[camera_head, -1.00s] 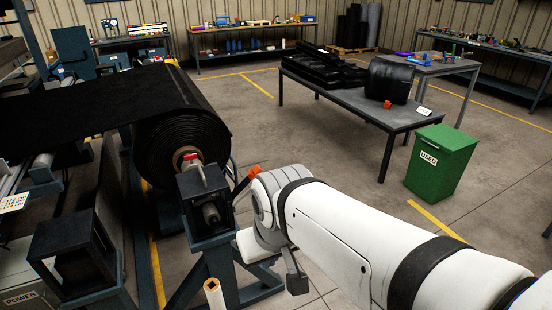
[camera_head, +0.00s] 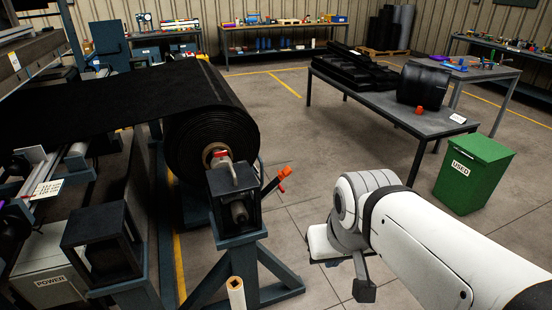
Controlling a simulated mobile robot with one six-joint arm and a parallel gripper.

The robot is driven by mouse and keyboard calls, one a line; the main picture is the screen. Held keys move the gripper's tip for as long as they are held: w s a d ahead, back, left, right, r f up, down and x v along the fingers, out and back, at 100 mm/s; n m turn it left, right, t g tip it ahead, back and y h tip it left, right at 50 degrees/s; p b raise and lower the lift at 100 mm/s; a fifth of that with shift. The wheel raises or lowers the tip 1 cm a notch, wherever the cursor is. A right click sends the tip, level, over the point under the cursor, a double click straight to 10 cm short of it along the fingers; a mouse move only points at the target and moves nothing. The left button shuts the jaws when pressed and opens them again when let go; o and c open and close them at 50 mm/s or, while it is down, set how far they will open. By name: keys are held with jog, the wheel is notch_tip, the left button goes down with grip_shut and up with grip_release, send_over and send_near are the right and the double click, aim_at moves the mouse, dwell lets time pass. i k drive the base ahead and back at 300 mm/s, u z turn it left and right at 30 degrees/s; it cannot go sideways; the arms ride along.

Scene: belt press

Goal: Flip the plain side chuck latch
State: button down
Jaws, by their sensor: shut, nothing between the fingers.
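The near chuck stand (camera_head: 238,243) is a dark blue-grey post with a boxy housing, set at the end of the black roll's shaft. A grey lever (camera_head: 233,172) stands up on the housing, with a red piece (camera_head: 220,153) beside the roll core. An orange-red handle (camera_head: 290,171) slants up to the right from behind the housing. I cannot tell which of these is the plain side latch. My gripper (camera_head: 364,290) shows as a dark blocky end below my white wrist, right of the stand and apart from both levers. It is shut and empty.
The black roll (camera_head: 212,140) feeds a sheet leftward over the press. A dark frame (camera_head: 103,240) and a POWER box (camera_head: 50,270) stand left. A pale tube (camera_head: 236,293) is in front of the stand. A green USED bin (camera_head: 473,172) and grey table (camera_head: 435,124) stand right.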

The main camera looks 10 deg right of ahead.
aim_at(285, 172)
jog(key=u, duration=0.05)
jog(key=i, duration=0.95)
jog(key=z, duration=0.05)
